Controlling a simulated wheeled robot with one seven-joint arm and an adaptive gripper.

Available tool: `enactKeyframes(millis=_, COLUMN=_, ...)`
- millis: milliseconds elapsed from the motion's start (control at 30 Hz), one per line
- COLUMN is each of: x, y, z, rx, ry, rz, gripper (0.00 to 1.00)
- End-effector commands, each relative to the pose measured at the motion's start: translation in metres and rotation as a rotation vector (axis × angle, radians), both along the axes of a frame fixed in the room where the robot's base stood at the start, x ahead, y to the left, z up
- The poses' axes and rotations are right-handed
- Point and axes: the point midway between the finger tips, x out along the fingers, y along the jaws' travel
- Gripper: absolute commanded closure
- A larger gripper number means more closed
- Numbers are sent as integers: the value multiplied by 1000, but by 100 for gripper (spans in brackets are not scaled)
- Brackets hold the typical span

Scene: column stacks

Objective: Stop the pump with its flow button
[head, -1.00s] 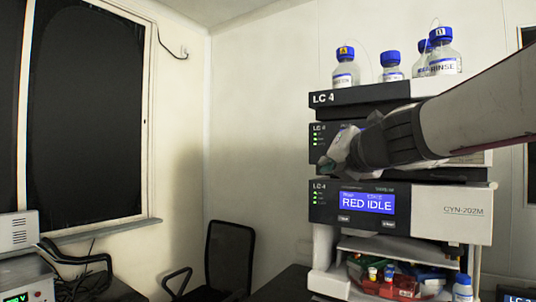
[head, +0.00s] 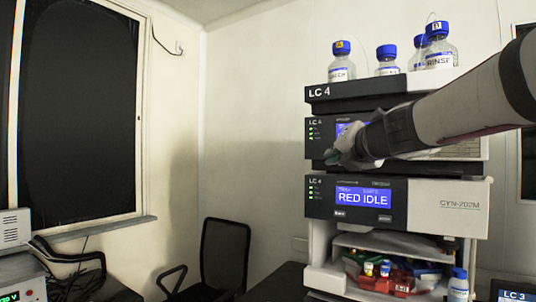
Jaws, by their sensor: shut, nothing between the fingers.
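The LC 4 stack stands right of centre. Its middle module (head: 320,150) has a dark front with a blue screen, mostly covered by my arm, so its buttons are hidden. My gripper (head: 335,158) is shut and empty in front of this module, near the lower part of its front; I cannot tell whether it touches. The lower module (head: 440,205) has a blue screen (head: 362,199) reading "RED IDLE". Two small dark buttons sit below it, a left one (head: 340,213) and a right one (head: 385,218). I cannot tell which module is the pump.
Several blue-capped bottles (head: 342,68) stand on top of the stack. An open shelf below holds a red tray (head: 385,279) with small vials, and a white bottle (head: 458,285) stands beside it. A black chair (head: 225,255) is left of the stack. Other equipment (head: 18,270) is at far left.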

Motion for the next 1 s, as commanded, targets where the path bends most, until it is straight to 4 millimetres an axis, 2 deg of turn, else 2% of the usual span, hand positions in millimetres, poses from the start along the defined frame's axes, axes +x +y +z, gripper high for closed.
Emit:
enactKeyframes(millis=100, x=11, y=-9, z=0, rx=1, ry=1, rz=-2, gripper=100)
enactKeyframes(millis=333, x=22, y=-16, z=0, rx=-1, ry=0, rz=-1, gripper=100)
enactKeyframes(millis=1000, x=23, y=-17, z=0, rx=-1, ry=-1, rz=0, gripper=100)
